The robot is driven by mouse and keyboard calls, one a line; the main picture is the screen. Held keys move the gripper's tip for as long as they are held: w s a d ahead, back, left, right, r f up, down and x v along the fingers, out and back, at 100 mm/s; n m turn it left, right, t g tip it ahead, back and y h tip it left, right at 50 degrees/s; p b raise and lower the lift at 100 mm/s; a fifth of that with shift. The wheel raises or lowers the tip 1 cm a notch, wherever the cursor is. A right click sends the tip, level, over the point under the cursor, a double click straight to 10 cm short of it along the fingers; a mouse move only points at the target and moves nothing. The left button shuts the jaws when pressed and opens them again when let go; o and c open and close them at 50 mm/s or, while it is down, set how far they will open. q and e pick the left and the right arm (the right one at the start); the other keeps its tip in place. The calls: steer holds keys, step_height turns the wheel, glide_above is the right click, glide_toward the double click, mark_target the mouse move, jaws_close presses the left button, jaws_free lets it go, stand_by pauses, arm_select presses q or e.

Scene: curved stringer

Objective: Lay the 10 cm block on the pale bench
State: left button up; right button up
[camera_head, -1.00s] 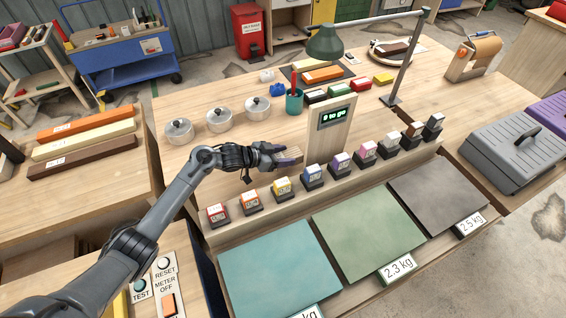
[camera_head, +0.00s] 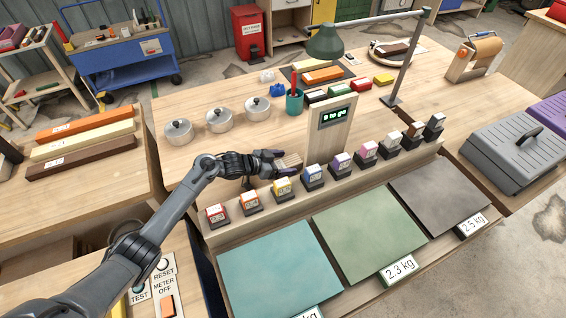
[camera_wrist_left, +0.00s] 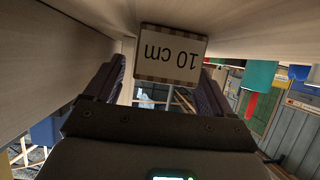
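The 10 cm block (camera_wrist_left: 170,55) shows its label upside down in the left wrist view, with striped wood along its edges. In the head view the small wooden block (camera_head: 291,160) is at the fingers of my left gripper (camera_head: 280,163). In the wrist view my left gripper (camera_wrist_left: 160,85) has one finger on each side of the block. A narrow gap shows at the left finger; the right finger overlaps the block's edge. The pale wooden bench top (camera_head: 190,102) lies around and behind the gripper. My right gripper is out of view.
An upright wooden post with a display (camera_head: 333,117) stands just right of the gripper. A row of small coloured blocks on dark stands (camera_head: 313,176) runs in front. Metal pots (camera_head: 219,120) stand behind. Coloured panels (camera_head: 365,233) lie at the front.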

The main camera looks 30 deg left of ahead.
arm_select(q)
steer(key=shift+r, duration=0.2)
steer(key=p+v, duration=0.2)
steer(key=v, duration=0.8)
steer(key=shift+s, duration=0.1)
steer(key=shift+v, duration=0.85)
